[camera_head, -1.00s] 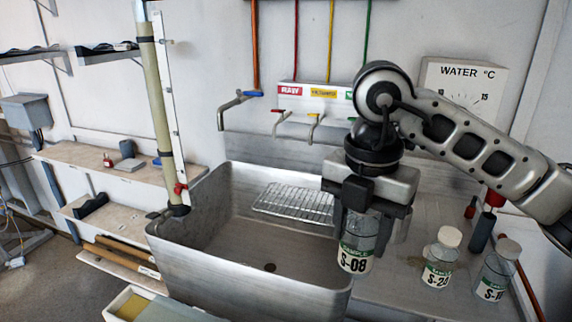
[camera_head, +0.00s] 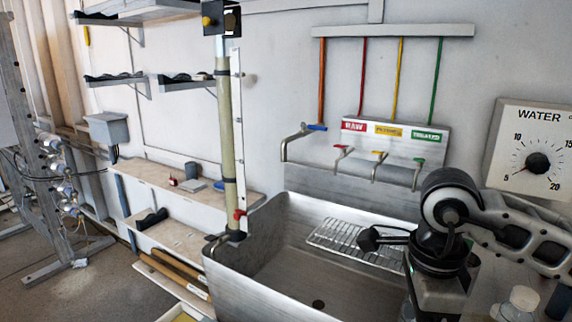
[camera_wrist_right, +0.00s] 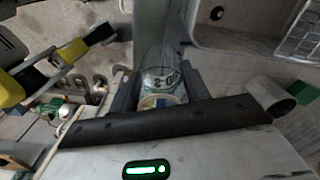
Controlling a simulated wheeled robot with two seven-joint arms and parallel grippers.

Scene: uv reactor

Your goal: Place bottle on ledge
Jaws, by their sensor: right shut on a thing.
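My right gripper shows in the right wrist view (camera_wrist_right: 157,92), shut on a clear sample bottle (camera_wrist_right: 160,76) with a green and white label. In the head view the right wrist is at the lower right, over the sink's right side, and the fingers and bottle are mostly cut off by the lower edge. Wooden ledges (camera_head: 165,186) run along the wall left of the sink, with a few small items on them. I cannot tell which ledge the task means. My left gripper is not in view.
The metal sink (camera_head: 255,267) holds a wire rack (camera_head: 340,236). A vertical pipe (camera_head: 228,150) stands at its left corner. Taps (camera_head: 340,158) hang over its back. A white-capped bottle (camera_head: 523,298) stands at the lower right. A water dial (camera_head: 537,163) is on the wall.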

